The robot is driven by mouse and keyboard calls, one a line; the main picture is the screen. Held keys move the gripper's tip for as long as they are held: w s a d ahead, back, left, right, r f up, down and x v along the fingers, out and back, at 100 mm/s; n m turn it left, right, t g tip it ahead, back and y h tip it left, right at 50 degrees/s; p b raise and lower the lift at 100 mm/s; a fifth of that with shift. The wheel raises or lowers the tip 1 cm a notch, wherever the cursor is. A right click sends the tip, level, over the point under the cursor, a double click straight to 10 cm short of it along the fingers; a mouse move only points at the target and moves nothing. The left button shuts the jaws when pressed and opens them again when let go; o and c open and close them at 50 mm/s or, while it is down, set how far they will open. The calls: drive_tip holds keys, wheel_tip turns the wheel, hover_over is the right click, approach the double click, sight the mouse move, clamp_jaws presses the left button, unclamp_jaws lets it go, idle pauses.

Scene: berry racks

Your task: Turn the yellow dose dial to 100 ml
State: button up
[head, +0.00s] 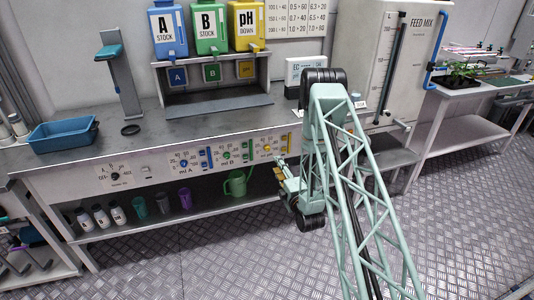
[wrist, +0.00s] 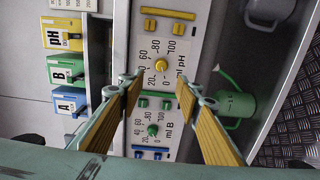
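The yellow dose dial (wrist: 161,65) sits on the white front panel in the wrist view, with a scale marked from 20 to 100 and the label "ml pH". It also shows in the head view (head: 268,149), at the right end of the panel. Its pointer is too small to read. My gripper (wrist: 160,82) is open and empty, with its two yellow-padded fingers spread either side of the dial and apart from it. In the head view my gripper (head: 281,176) is just in front of the panel, below and right of the dial.
A green dial (wrist: 152,130) labelled "ml B" and a blue dial (head: 184,163) share the panel. A green watering can (head: 236,184) stands on the shelf below. The bench top (head: 200,122) is mostly clear.

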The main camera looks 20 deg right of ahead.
sight(268, 150)
drive_tip(key=shift+s+f, duration=0.25)
drive_tip(key=shift+f, duration=0.05)
drive_tip(key=shift+w, duration=0.15)
drive_tip(key=shift+w+d+b, duration=0.3)
drive_tip(key=shift+w+b, duration=0.15)
drive_tip(key=shift+w, duration=1.8)
drive_tip(key=shift+w+d+b, duration=0.25)
drive_tip(key=shift+w+b, duration=0.2)
drive_tip(key=shift+w, duration=1.8)
drive_tip(key=shift+w+d+b, duration=0.3)
drive_tip(key=shift+w+b, duration=0.15)
drive_tip(key=shift+w, duration=1.8)
drive_tip(key=shift+c, duration=0.4)
drive_tip(key=c, duration=0.8)
